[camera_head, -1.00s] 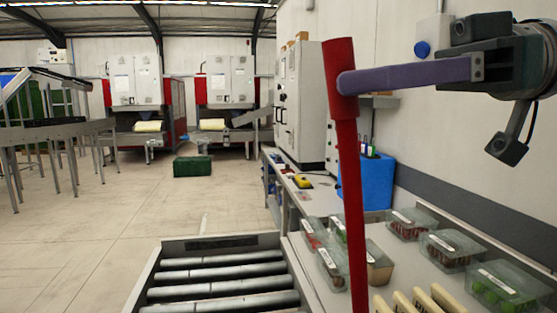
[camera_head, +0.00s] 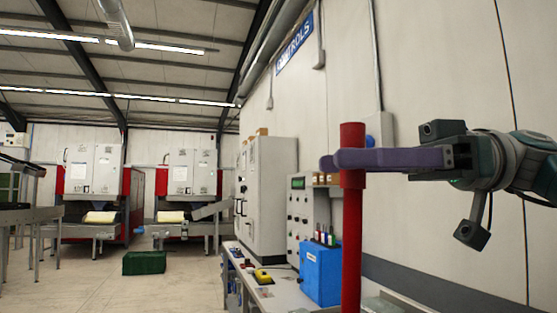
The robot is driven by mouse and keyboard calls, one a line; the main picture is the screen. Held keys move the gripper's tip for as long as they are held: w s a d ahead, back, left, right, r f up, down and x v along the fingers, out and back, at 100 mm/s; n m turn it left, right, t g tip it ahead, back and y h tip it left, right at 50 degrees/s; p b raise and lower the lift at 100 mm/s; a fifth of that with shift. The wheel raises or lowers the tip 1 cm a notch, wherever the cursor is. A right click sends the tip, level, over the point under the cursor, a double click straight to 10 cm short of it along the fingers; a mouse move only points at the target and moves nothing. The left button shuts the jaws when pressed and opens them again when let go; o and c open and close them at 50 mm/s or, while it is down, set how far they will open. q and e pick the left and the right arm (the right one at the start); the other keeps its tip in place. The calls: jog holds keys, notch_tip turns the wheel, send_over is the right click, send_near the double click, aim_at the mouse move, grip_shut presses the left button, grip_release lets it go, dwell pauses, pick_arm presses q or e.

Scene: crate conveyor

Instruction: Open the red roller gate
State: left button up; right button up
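The red roller gate shows as an upright red bar (camera_head: 352,240) right of centre. Its lower end leaves the bottom of the picture, and its hinge and the rollers are out of view. My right gripper (camera_head: 345,160) comes in from the right with long purple fingers level across the bar near its top. The near finger covers part of the bar, and the tips reach slightly past its left side. The fingers look shut on the bar, though the far finger is mostly hidden. My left gripper is not in view.
A side bench (camera_head: 285,296) carries a blue box (camera_head: 320,272) and a yellow item (camera_head: 262,276). Grey cabinets (camera_head: 268,195) stand along the right wall. A green crate (camera_head: 144,262) lies on the floor at the left. Open floor shows at the lower left.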

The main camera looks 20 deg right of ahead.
jog(key=shift+o, duration=1)
pick_arm(q)
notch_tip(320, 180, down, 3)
jog(key=b, duration=0.3)
pick_arm(e)
jog(key=s+d, duration=0.1)
jog(key=d, duration=0.8)
jog(key=shift+s+d, duration=0.35)
jog(key=shift+d, duration=0.05)
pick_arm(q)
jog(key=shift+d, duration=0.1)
pick_arm(e)
jog(key=shift+a+r, duration=0.1)
